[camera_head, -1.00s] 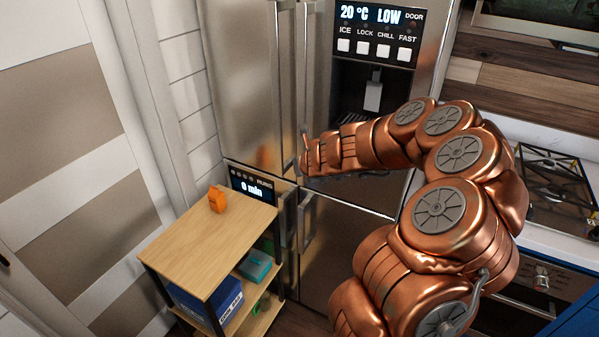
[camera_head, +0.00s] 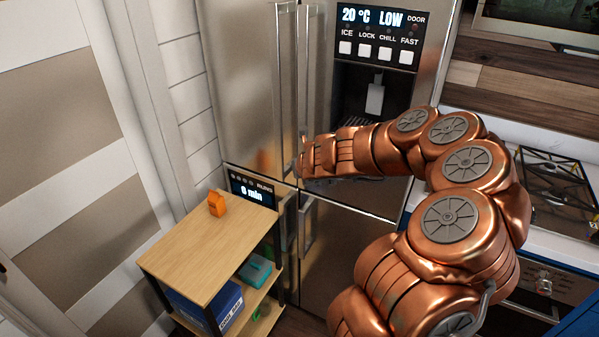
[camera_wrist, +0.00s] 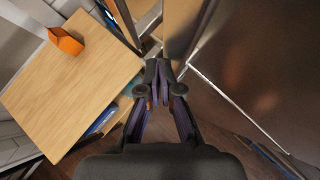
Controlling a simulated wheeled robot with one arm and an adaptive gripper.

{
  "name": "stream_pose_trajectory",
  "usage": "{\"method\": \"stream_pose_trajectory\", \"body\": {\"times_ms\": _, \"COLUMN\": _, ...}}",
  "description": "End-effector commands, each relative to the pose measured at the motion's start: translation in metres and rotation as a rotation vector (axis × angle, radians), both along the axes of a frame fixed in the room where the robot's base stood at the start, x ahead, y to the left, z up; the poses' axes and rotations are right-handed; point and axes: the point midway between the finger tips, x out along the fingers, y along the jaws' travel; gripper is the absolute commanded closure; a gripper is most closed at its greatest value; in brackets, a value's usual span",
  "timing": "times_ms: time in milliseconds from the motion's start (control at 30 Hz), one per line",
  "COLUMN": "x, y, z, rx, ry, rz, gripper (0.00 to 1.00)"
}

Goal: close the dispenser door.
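The dispenser door (camera_head: 318,110) is the fridge's upper right steel door, with a lit display and a dark dispenser recess. Its long vertical handle (camera_head: 306,60) runs along its left side. I cannot tell for sure how far it stands ajar. My gripper (camera_wrist: 158,72) has its fingertips together, with nothing visible between them. In the head view my wrist covers the door's lower part, and the fingers are hard to make out there. In the wrist view a broad dark steel face (camera_wrist: 260,70) lies just right of the fingers; contact cannot be told.
A small wooden shelf cart (camera_head: 190,250) stands at the left front of the fridge, close to my gripper. An orange object (camera_head: 217,203) sits on its top. A gas hob (camera_head: 555,185) is at the right. Lower fridge handles stick out below my gripper.

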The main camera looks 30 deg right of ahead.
Motion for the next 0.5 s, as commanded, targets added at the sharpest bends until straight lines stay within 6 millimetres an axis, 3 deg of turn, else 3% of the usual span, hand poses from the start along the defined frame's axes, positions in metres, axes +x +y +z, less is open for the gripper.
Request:
{"method": "stream_pose_trajectory", "body": {"times_ms": 267, "x": -0.013, "y": 0.034, "z": -0.003, "rx": 0.006, "ry": -0.001, "rz": 0.002, "gripper": 1.0}}
{"method": "stream_pose_trajectory", "body": {"times_ms": 500, "x": -0.024, "y": 0.053, "z": 0.017, "rx": 0.005, "ry": 0.0, "rz": 0.002, "gripper": 1.0}}
